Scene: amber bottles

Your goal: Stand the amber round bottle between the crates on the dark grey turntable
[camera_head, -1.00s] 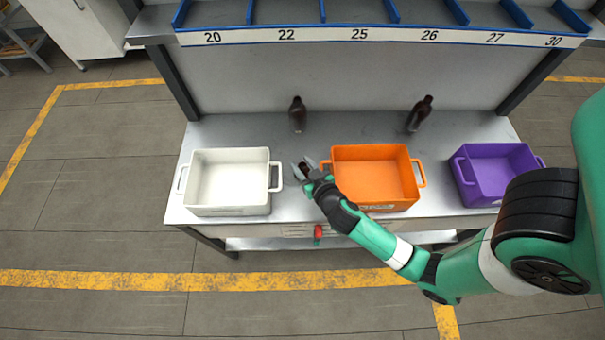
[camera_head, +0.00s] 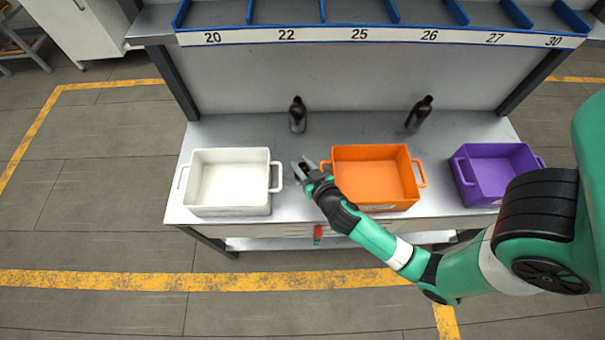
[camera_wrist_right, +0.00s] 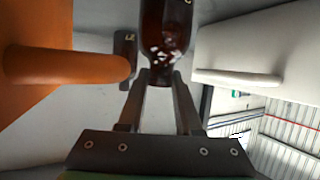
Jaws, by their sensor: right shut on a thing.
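The amber round bottle (camera_wrist_right: 165,35) is dark brown and glossy in the right wrist view. It is between the orange crate (camera_wrist_right: 35,65) and the white crate (camera_wrist_right: 250,45). My right gripper (camera_wrist_right: 159,78) is shut on the bottle's narrow part. In the head view my right gripper (camera_head: 303,168) is low over the bench, in the gap between the white crate (camera_head: 230,208) and the orange crate (camera_head: 375,170); it mostly hides the bottle there. I see no dark grey turntable in these views. My left gripper is not in view.
Two other dark bottles stand at the back of the bench: one behind the gap (camera_head: 298,115), one at right (camera_head: 420,113). A purple crate (camera_head: 497,175) is at the right. A numbered blue-edged shelf (camera_head: 380,34) hangs above. The bench's back middle is clear.

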